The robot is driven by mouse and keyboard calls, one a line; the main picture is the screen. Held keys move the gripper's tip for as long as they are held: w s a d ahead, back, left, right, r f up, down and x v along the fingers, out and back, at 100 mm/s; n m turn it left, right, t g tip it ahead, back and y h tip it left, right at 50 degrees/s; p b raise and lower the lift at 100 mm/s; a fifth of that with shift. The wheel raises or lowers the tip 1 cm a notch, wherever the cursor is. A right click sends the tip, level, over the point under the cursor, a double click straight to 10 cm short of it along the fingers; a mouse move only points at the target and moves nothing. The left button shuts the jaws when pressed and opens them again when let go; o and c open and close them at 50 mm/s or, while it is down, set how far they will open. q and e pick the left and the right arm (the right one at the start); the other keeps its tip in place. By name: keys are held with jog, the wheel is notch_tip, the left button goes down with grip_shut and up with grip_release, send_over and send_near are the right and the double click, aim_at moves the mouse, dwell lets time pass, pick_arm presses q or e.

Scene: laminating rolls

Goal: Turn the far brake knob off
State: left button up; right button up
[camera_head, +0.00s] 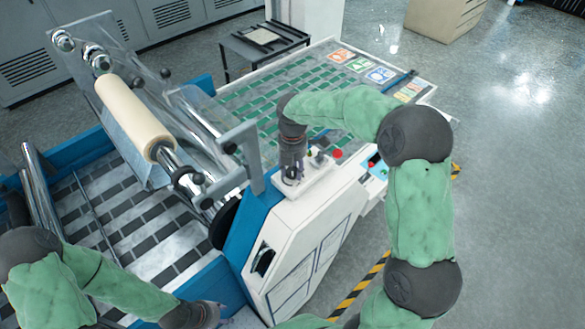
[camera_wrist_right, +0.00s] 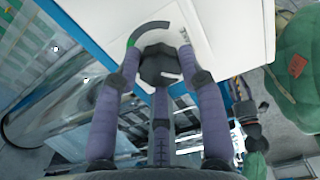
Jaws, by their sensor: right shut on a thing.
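My right gripper (camera_head: 292,174) points down at the white control panel on top of the laminator's side housing. In the right wrist view the right gripper (camera_wrist_right: 160,82) has its fingers closed around a dark, lobed knob (camera_wrist_right: 158,62), which I take to be the brake knob. A curved dark grey scale (camera_wrist_right: 150,26) with a green end lies on the white panel beside the knob. In the head view the gripper hides the knob, and its pointer position cannot be told. My left gripper (camera_head: 207,314) is low at the bottom edge, and its fingers are not clear.
A red button (camera_head: 337,154) and small controls sit right of the right gripper. A grey bracket (camera_head: 240,160) stands close on its left. The cream roll (camera_head: 134,116) on its shaft and a clear cover lie further left. A green-patterned table (camera_head: 310,95) extends behind.

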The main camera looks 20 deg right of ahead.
aim_at(292, 171)
jog(key=shift+f, duration=0.1)
jog(key=o, duration=1.1)
jog(key=shift+o, duration=0.2)
notch_tip(292, 171, up, 12)
